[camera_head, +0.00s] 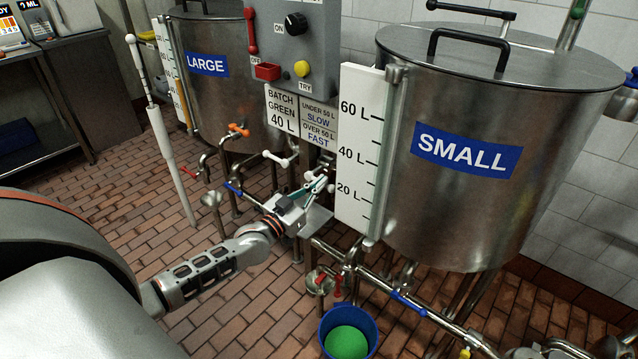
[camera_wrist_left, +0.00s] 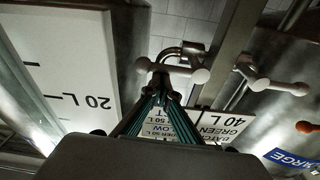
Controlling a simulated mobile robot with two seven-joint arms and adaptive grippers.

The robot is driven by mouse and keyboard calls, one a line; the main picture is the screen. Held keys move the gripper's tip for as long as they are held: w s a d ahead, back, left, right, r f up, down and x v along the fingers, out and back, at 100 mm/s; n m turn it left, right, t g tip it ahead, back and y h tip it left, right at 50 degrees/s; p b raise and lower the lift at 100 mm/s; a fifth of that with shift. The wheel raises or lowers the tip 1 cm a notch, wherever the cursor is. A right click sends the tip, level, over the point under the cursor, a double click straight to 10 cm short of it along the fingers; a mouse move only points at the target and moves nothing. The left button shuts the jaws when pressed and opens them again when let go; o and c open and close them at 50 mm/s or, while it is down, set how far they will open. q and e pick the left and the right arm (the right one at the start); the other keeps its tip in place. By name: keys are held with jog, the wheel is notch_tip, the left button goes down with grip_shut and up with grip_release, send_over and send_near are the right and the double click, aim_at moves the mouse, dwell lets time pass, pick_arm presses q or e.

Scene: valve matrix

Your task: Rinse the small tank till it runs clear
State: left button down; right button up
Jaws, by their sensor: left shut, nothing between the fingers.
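The small tank (camera_head: 450,225) is a steel drum with a blue SMALL label and a lid with a black handle, at the right of the head view. Its white level scale (camera_head: 357,150) reads 20 to 60 L; I cannot make out a liquid level. My left gripper (camera_head: 324,184) is shut and empty, left of the scale and below the signs. In the left wrist view its fingertips (camera_wrist_left: 160,84) are close to a white valve handle (camera_wrist_left: 172,71); I cannot tell whether they touch. A blue bucket (camera_head: 330,318) holding something green stands below the pipes, beside a red-handled valve (camera_head: 320,281).
The large tank (camera_head: 215,95) stands behind at left. A grey control box (camera_head: 310,60) has a black knob and yellow TRY button. Another white handle (camera_head: 281,158), an orange handle (camera_head: 238,130) and a blue handle (camera_head: 408,303) sit on pipes. The tiled floor at left is mostly clear.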

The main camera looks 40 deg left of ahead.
pick_arm(q)
jog(key=shift+f, duration=0.15)
jog(key=shift+a+f+m+g+h+b, duration=0.2)
jog(key=shift+f+m, duration=0.5)
jog(key=shift+m, duration=0.9)
jog(key=shift+f+m+g+h+b, duration=0.1)
jog(key=shift+f+m+h, duration=0.15)
jog(key=shift+f+m, duration=0.95)
jog(key=shift+a+f+m+g+h+b, duration=0.1)
jog(key=shift+f+m+h, duration=0.15)
jog(key=shift+m, duration=1.75)
pick_arm(e)
jog(key=shift+w+a+r, duration=0.1)
jog(key=shift+w+r, duration=0.05)
jog(key=shift+w, duration=0.15)
jog(key=shift+s+f, duration=0.25)
jog(key=shift+s, duration=0.05)
jog(key=shift+w+r, duration=0.15)
jog(key=shift+w, duration=0.1)
pick_arm(q)
jog(key=shift+r, duration=0.1)
